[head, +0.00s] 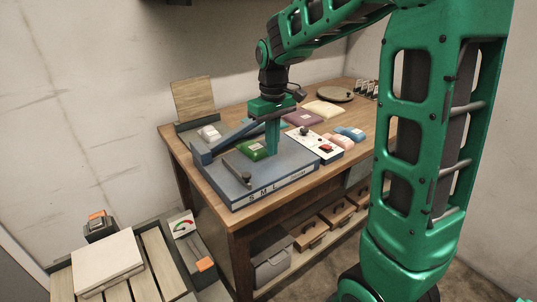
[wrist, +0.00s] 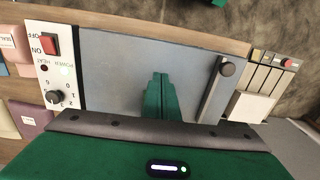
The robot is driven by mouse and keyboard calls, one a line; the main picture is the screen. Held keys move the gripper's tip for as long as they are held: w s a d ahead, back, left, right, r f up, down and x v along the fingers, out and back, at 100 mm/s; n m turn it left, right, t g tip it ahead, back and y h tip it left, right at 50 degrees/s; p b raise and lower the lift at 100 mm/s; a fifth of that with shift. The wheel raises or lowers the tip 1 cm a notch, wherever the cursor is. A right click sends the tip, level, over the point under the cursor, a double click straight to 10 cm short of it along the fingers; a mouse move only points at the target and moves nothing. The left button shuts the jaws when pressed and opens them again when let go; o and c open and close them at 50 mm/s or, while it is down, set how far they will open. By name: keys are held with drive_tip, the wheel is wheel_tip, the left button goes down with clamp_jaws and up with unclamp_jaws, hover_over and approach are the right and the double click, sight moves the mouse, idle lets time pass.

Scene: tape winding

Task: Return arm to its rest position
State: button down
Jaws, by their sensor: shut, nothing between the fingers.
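My gripper (head: 272,150) is shut and empty, pointing down above the blue-grey winding station (head: 290,188) on the wooden bench. In the wrist view my gripper's green fingers (wrist: 160,78) lie together over the station's bare grey plate (wrist: 115,75). A green packet (head: 252,151) with a pale label shows just left of the fingers in the head view; I cannot tell the exact gap between them. My green arm reaches in from the right and bends down over the bench.
A white control panel (head: 318,145) with a red switch (wrist: 50,44) is beside the plate. A bar with a black knob (wrist: 226,69) is at the other side. Purple (head: 303,117), cream (head: 323,108) and blue packets (head: 350,133) lie behind. A slatted stand (head: 120,290) is front left.

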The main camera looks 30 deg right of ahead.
wheel_tip(320, 180, up, 6)
drive_tip(key=s+d+f+m, duration=0.2)
drive_tip(key=s+m, duration=0.1)
drive_tip(key=s, duration=0.6)
drive_tip(key=s+d+f+m, duration=0.2)
drive_tip(key=s+d+f, duration=0.1)
drive_tip(key=s, duration=0.7)
drive_tip(key=s+d+f+m, duration=0.2)
drive_tip(key=s+d+m, duration=0.1)
drive_tip(key=s, duration=0.7)
drive_tip(key=shift+d+f+m, duration=0.25)
drive_tip(key=shift+m, duration=0.05)
drive_tip(key=shift+w+f, duration=0.25)
drive_tip(key=shift+w, duration=0.35)
